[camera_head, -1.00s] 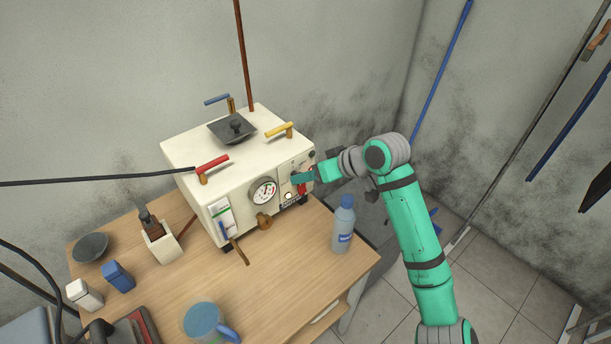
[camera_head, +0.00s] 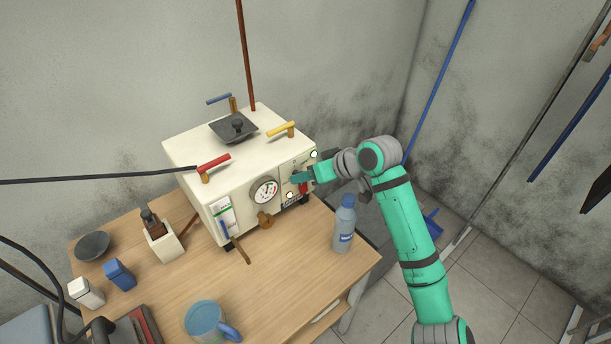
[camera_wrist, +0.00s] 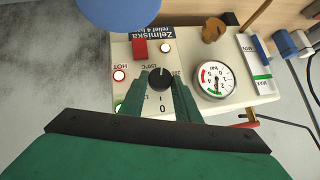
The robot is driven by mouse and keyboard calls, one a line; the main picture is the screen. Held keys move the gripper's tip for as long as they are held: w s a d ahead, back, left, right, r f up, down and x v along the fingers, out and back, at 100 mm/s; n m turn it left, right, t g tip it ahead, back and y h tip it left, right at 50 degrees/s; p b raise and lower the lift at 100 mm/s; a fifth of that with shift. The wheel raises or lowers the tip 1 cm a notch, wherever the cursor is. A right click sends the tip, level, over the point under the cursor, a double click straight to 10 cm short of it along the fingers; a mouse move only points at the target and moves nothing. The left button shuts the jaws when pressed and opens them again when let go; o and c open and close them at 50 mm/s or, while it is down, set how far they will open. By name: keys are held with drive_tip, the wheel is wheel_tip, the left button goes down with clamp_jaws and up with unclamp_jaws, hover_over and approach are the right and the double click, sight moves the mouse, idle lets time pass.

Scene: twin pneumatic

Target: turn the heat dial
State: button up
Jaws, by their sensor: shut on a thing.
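The black round heat dial (camera_wrist: 161,79) is on the front panel of the cream machine (camera_head: 185,155). It has a white pointer mark and sits beside printed figures, including 150°C. My gripper (camera_wrist: 162,88) is shut on the dial, with one green finger at each side of it in the wrist view. In the head view my gripper (camera_head: 297,177) is at the right end of the machine's front, and it hides the dial there.
A red switch (camera_wrist: 139,48), a lit lamp marked HOT (camera_wrist: 119,76) and a pressure gauge (camera_wrist: 215,83) are near the dial. A blue mug (camera_head: 206,320) is at the front.

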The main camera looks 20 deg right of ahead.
drive_tip(key=m+y, duration=0.1)
drive_tip(key=y, duration=0.1)
drive_tip(key=m+y, duration=0.1)
drive_tip(key=y, duration=0.1)
drive_tip(key=d+m+y, duration=0.1)
drive_tip(key=m+y, duration=0.1)
drive_tip(key=shift+w+f+g+y, duration=0.2)
drive_tip(key=shift+f+g+y, duration=0.2)
idle(0.5)
drive_tip(key=o, duration=1)
drive_tip(key=shift+d, duration=0.1)
